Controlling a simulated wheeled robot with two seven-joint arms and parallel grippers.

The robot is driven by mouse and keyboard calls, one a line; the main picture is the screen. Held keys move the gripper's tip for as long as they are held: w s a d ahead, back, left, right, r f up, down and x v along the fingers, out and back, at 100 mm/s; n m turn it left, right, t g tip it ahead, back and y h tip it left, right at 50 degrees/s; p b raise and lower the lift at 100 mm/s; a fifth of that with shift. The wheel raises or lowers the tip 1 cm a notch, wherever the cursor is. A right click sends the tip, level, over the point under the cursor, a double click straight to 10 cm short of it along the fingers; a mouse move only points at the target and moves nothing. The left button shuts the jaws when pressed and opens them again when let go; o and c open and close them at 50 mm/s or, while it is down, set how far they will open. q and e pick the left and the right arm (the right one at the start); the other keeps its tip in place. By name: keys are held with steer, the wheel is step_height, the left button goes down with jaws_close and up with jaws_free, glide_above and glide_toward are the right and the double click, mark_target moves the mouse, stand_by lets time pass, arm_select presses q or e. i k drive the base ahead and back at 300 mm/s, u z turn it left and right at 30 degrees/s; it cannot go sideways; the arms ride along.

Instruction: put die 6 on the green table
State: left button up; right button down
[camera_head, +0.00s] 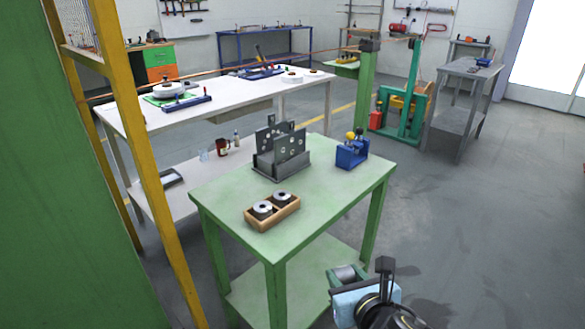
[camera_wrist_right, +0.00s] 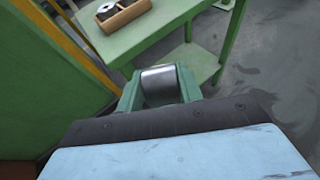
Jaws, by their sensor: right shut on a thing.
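The green table (camera_head: 333,192) stands in the middle of the head view. Part of its top also shows in the wrist view (camera_wrist_right: 165,27). My right gripper (camera_head: 348,273) is shut on a short grey metal cylinder, the die (camera_wrist_right: 160,83). In the wrist view the die lies on its side between the two green fingers. I cannot read a number on it. The gripper holds it in front of the table's near right side, apart from the tabletop. My left gripper is not in view.
On the green table are a wooden box (camera_head: 287,219) with two dies, a dark grey plate stand (camera_head: 282,155) and a blue holder (camera_head: 352,154). The tabletop's front right part is clear. A yellow post (camera_head: 141,150) and green panel (camera_head: 60,190) stand at left.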

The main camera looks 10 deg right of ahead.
mark_target(341, 177)
steer(key=z, duration=0.15)
steer(key=i, duration=1.1)
steer(key=z, duration=0.15)
